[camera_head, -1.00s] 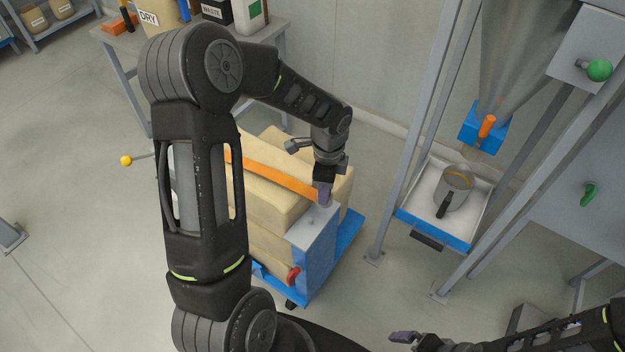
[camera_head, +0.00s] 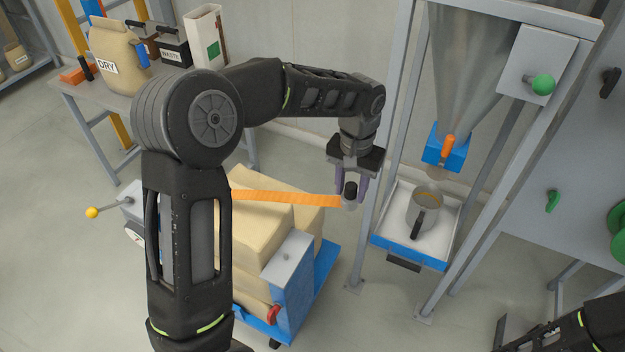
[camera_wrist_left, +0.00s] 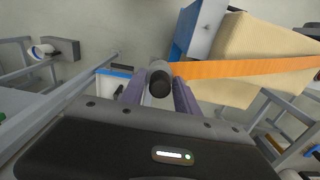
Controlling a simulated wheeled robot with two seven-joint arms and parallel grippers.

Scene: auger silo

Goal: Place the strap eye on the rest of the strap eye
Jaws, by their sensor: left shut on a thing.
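The strap eye (camera_head: 349,204) is a small grey fitting with a black knob, at the free right end of the orange strap (camera_head: 285,198). My left gripper (camera_head: 350,190) is shut on it and holds it in the air, right of the beige sacks (camera_head: 262,225). The wrist view shows the eye (camera_wrist_left: 157,69) and its black knob between my purple-grey fingers (camera_wrist_left: 158,95). The blue post (camera_head: 288,275) has a grey top with a small peg, below and left of the eye, apart from it. I cannot tell which part is the eye's rest. My right gripper is out of view.
The silo frame's grey leg (camera_head: 385,150) stands just right of my left gripper. Behind it are a tray (camera_head: 380,246) with a metal jug (camera_head: 425,207) and the blue silo outlet (camera_head: 443,150). A table with containers stands at the back left.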

